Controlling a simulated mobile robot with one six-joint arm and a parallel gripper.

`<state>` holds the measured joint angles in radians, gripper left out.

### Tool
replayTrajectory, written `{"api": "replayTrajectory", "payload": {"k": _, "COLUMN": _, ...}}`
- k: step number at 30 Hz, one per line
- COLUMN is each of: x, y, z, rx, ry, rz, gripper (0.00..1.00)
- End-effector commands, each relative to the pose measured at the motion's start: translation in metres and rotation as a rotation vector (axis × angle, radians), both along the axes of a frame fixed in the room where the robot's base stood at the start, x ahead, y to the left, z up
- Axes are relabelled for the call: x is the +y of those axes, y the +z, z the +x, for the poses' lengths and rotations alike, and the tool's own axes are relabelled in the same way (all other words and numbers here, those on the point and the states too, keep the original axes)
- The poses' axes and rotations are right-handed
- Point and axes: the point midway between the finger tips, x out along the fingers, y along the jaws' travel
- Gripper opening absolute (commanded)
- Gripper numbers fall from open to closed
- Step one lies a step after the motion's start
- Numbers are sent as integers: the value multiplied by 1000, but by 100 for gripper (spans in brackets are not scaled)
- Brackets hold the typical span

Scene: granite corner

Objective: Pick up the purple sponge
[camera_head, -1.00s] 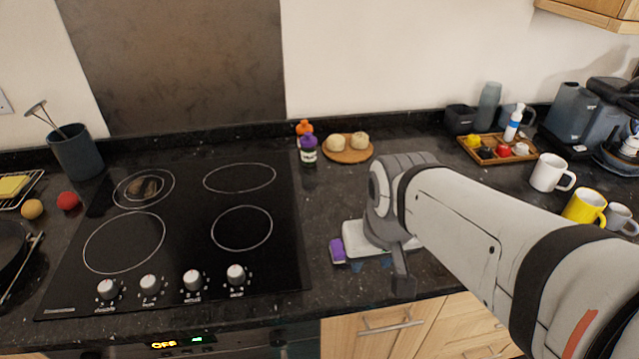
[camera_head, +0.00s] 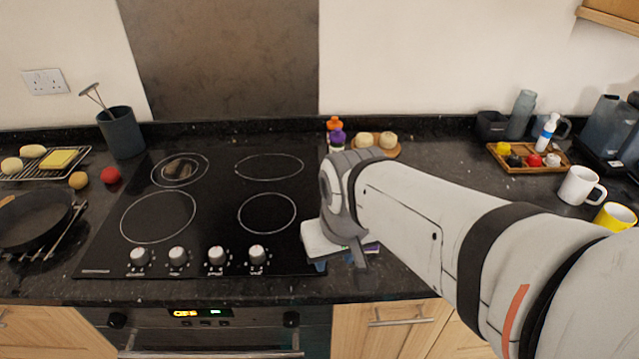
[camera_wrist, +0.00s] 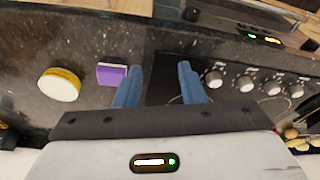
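The purple sponge (camera_wrist: 112,75), purple with a paler side, lies on the dark granite counter in the wrist view. It is just left of my gripper's left finger there. In the head view only a small purple part of it (camera_head: 372,250) shows, right of my gripper and partly hidden by my arm. My gripper (camera_wrist: 158,86) is open, its two blue fingers apart, with nothing between them but counter and the hob's edge. In the head view it hangs over the counter beside the hob's right front corner.
The black hob (camera_head: 220,215) with several knobs lies left of my gripper. A round yellow-rimmed container (camera_wrist: 60,85) is beyond the sponge in the wrist view. A board with two buns (camera_head: 376,141) and bottles (camera_head: 336,138) stand behind. A tray (camera_head: 528,160) and mugs (camera_head: 580,186) are at the right.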

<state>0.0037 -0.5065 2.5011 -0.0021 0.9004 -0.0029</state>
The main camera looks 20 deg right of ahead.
Motion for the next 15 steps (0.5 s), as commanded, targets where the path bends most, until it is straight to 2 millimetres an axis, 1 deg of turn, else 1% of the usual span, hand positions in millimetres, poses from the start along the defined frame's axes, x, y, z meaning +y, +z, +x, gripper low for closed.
{"api": "replayTrajectory", "payload": {"k": 1, "x": 0, "y": 0, "z": 0, "rx": 0, "ry": 0, "rz": 0, "gripper": 40}}
{"api": "replayTrajectory", "payload": {"k": 4, "x": -2, "y": 0, "z": 4, "rx": 7, "ry": -8, "rz": 0, "gripper": 48}}
{"api": "replayTrajectory", "payload": {"k": 7, "x": -11, "y": 0, "z": 17, "rx": 31, "ry": -28, "rz": 0, "gripper": 56}}
{"api": "replayTrajectory", "payload": {"k": 11, "x": -32, "y": -5, "z": 45, "rx": 84, "ry": -85, "rz": 4, "gripper": 67}}
{"api": "replayTrajectory", "payload": {"k": 15, "x": -62, "y": -17, "z": 78, "rx": 147, "ry": -158, "rz": 12, "gripper": 78}}
